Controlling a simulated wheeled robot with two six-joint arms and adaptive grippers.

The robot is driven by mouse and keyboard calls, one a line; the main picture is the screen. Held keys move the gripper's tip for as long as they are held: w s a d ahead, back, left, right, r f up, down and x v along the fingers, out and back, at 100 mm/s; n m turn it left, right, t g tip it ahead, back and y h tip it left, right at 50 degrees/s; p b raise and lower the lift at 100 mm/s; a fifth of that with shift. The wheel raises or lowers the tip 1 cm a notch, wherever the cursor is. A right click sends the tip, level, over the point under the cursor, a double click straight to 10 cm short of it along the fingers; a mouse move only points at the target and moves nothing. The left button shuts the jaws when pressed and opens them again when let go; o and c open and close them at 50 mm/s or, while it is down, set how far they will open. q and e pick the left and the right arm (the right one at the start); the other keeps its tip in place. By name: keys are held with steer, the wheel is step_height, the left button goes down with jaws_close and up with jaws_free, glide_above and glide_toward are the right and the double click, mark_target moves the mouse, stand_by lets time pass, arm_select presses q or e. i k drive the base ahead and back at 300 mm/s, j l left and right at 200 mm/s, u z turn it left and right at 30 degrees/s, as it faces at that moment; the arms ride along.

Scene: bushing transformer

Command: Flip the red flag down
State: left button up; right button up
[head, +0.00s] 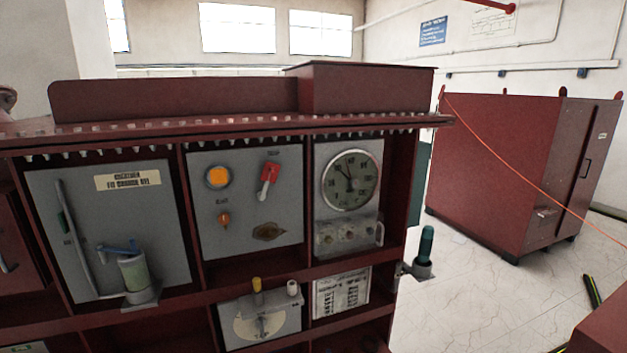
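A small red flag-like piece (270,173) is on the middle grey panel (212,240) of the dark red cabinet, under a short label. The red piece stands upright, and a pale lever below it points down and to the left. An orange round lamp (218,178) is to its left, and a small orange knob (223,220) is lower left. A brownish oval plate (268,232) is below it. Neither of my grippers is in view.
A round dial gauge (350,180) is on the right panel. A blue-handled valve-like device (134,277) sits on the left panel. A dark teal cylinder (427,246) sticks out on the cabinet's right. Another red cabinet (500,170) stands behind at right, with an orange cable (520,170) crossing before it. Pale floor lies between.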

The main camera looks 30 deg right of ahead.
mark_target(270, 170)
steer(key=z, duration=0.8)
